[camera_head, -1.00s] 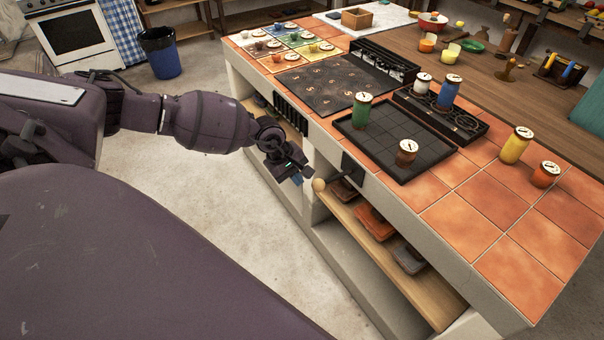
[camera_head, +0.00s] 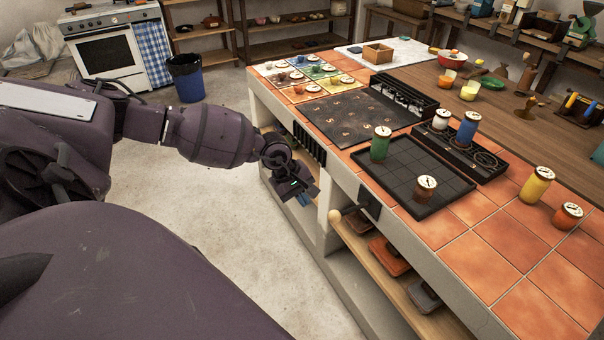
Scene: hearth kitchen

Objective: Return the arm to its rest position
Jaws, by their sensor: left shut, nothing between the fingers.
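My left arm comes in from the left, and its gripper (camera_head: 301,200) is at the front side of the tiled counter (camera_head: 470,245). The gripper is shut and empty, pointing down and to the right. My right gripper is not in view.
On the counter stand a dark tray (camera_head: 447,195) with a green jar (camera_head: 380,143) and a brown jar (camera_head: 425,189). A yellow jar (camera_head: 537,184) stands at the right. A blue bin (camera_head: 186,78) stands on the floor. The floor (camera_head: 170,185) beside the counter is clear.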

